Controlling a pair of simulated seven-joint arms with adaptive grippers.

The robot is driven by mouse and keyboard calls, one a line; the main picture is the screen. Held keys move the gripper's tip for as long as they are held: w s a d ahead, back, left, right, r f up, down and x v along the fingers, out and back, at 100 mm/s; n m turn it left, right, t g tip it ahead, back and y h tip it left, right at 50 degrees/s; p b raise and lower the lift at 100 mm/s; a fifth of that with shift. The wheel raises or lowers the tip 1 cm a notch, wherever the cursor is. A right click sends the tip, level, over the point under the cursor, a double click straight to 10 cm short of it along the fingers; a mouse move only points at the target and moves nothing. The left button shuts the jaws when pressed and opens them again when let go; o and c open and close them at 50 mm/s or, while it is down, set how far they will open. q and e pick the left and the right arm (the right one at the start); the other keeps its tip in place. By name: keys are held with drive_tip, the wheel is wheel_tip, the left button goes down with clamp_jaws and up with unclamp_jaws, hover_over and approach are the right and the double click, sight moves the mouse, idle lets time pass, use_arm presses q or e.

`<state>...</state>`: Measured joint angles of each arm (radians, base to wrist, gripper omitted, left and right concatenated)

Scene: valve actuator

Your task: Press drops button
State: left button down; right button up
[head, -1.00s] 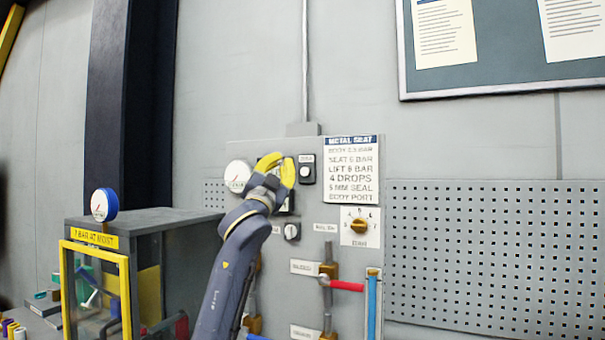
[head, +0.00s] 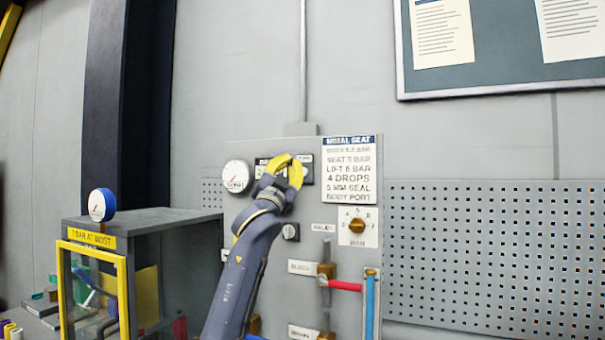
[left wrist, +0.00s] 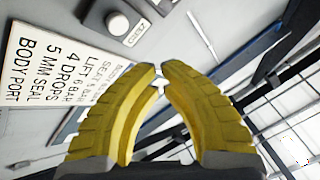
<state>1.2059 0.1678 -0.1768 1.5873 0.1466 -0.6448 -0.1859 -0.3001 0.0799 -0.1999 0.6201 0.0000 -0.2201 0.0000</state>
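My left gripper (head: 290,160) is in front of the upper wall panel, its two curved yellow fingers drawn together at the tips. It is empty, and its tips also show in the left wrist view (left wrist: 159,70). It partly covers a dark display (head: 260,168). Just right of its tips is a dark button box (head: 307,170). The left wrist view shows a round grey button (left wrist: 118,24) beside a label that seems to read ZERO. I cannot read DROPS on any button; contact with the panel cannot be told. My right gripper is not in view.
A white sign (head: 349,170) listing "4 DROPS" is right of the button box. A round gauge (head: 236,177) is left. A yellow-framed cabinet (head: 95,285) stands lower left.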

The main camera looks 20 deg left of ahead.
use_arm(q)
drive_tip(key=shift+w+d, duration=0.2)
drive_tip(key=shift+w, duration=1.1)
drive_tip(key=shift+w+d, duration=0.15)
drive_tip(key=shift+w, duration=1.15)
drive_tip(key=shift+w+d, duration=0.15)
drive_tip(key=shift+w, duration=0.85)
idle(0.7)
drive_tip(key=shift+s, duration=1)
drive_tip(key=shift+s+a, duration=0.25)
drive_tip(key=shift+s, duration=1)
drive_tip(key=shift+s+a, duration=0.25)
drive_tip(key=shift+s, duration=0.95)
